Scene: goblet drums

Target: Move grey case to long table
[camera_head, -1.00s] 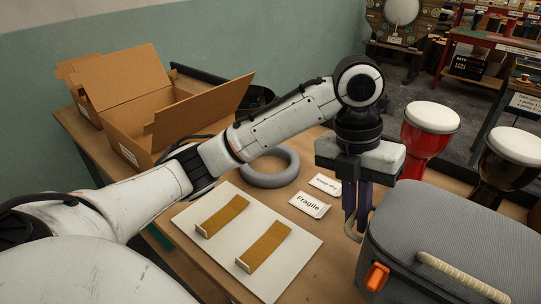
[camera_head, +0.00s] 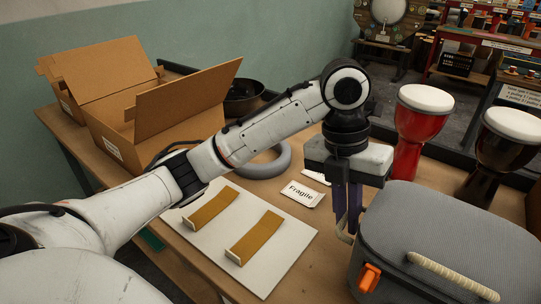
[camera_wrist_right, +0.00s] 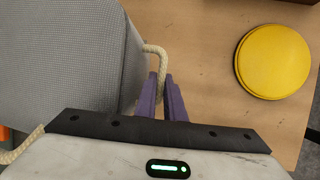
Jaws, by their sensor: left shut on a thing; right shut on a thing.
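The grey case (camera_head: 450,235) is a fabric-covered box with an orange latch and a rope handle on its front. It fills the lower right of the head view and also shows at the upper left of the right wrist view (camera_wrist_right: 60,50). My left gripper (camera_head: 346,226) is shut on a rope loop at the case's left side. My right gripper (camera_wrist_right: 164,90) is shut on another rope loop (camera_wrist_right: 155,50) at the case's side; that gripper is out of the head view. The case's underside is hidden, so I cannot tell whether it is lifted.
A wooden table (camera_head: 320,240) holds open cardboard boxes (camera_head: 175,100), a grey ring (camera_head: 270,168), a white board (camera_head: 215,265) with brown strips, and a Fragile card (camera_head: 301,194). Red (camera_head: 415,125) and dark (camera_head: 497,155) goblet drums stand behind the case. A yellow disc (camera_wrist_right: 272,62) lies right.

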